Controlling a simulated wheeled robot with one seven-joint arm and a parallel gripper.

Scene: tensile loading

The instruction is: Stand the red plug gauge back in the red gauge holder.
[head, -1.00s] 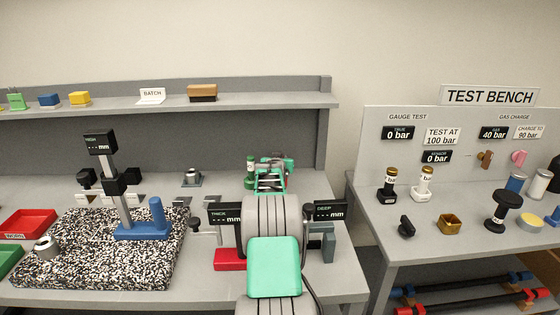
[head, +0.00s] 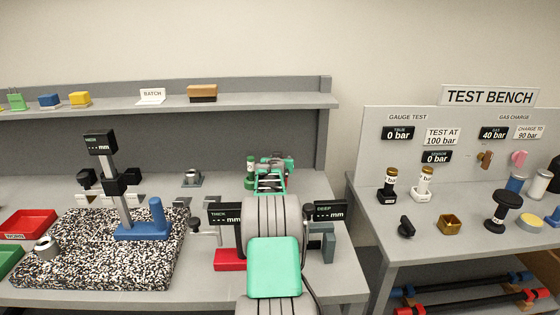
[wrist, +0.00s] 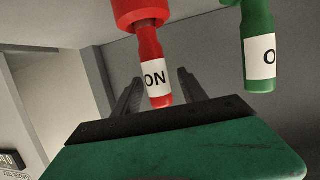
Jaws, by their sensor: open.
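The red plug gauge (wrist: 154,75) shows in the wrist view, which is upside down. Its label reads NO when turned upright. Its lower end meets a wider red part, apparently the red gauge holder (wrist: 138,10), cut off by the picture's edge; the gauge looks upright in it. My gripper (wrist: 155,82) is open, its two dark fingers on either side of the gauge's free end with gaps visible. I cannot tell how deep the gauge sits. In the head view, my arm hides the red gauge and most of my gripper.
A green gauge (wrist: 258,45) stands close beside the red one; it also shows in the head view (head: 250,166). The THICK display (head: 224,215) and DEEP display (head: 330,211) flank my arm. A speckled plate (head: 100,265) with a blue-based stand lies left.

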